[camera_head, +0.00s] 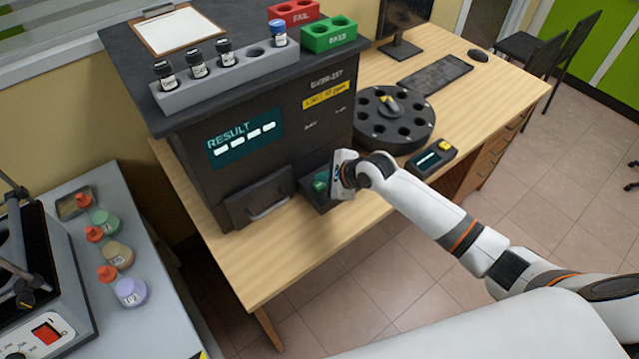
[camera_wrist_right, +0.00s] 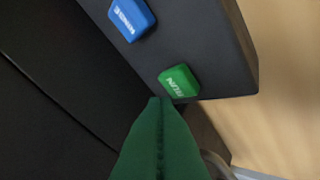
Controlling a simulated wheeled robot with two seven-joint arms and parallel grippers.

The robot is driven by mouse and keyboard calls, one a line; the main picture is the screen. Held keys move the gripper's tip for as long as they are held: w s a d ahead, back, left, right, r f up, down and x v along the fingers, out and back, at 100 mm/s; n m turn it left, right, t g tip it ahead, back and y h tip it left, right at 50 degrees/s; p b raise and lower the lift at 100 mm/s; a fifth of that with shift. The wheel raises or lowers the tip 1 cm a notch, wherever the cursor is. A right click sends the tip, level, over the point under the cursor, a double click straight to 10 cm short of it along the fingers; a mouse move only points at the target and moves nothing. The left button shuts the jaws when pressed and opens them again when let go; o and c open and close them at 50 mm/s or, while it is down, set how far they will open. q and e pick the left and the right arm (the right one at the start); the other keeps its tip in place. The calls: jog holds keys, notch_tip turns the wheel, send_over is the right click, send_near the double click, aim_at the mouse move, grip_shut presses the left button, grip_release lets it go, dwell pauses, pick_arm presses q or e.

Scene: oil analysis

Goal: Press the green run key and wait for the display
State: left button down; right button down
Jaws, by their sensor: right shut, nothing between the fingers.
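The dark analyser (camera_head: 235,190) stands on the wooden desk. Its display (camera_head: 243,139) reads RESULT over a row of white dashes, with no value. A low key panel (camera_head: 312,201) juts from its lower right front. In the right wrist view, the green run key (camera_wrist_right: 179,82) sits on the dark panel beside a blue rinse key (camera_wrist_right: 132,18). My right gripper (camera_wrist_right: 160,101) is shut and empty, its green fingertips just beside the run key's lower left edge. I cannot tell whether they touch. In the head view, my right gripper (camera_head: 321,182) is over the key panel. My left gripper is not in view.
A closed drawer with a handle (camera_head: 262,203) is left of the panel. A round carousel (camera_head: 393,118) and a small handheld device (camera_head: 431,160) stand to the right. A vial rack (camera_head: 228,76) and red and green holders are on top. Bottles stand on the left bench.

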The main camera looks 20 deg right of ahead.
aim_at(323, 191)
jog(key=shift+f, duration=0.15)
dwell(0.4)
jog(key=shift+f+p, duration=0.25)
jog(key=shift+p, duration=0.05)
jog(key=shift+f, duration=0.6)
dwell(0.8)
jog(key=shift+r+p, duration=0.95)
jog(key=shift+p, duration=0.3)
notch_tip(323, 191, up, 5)
jog(key=p, duration=0.6)
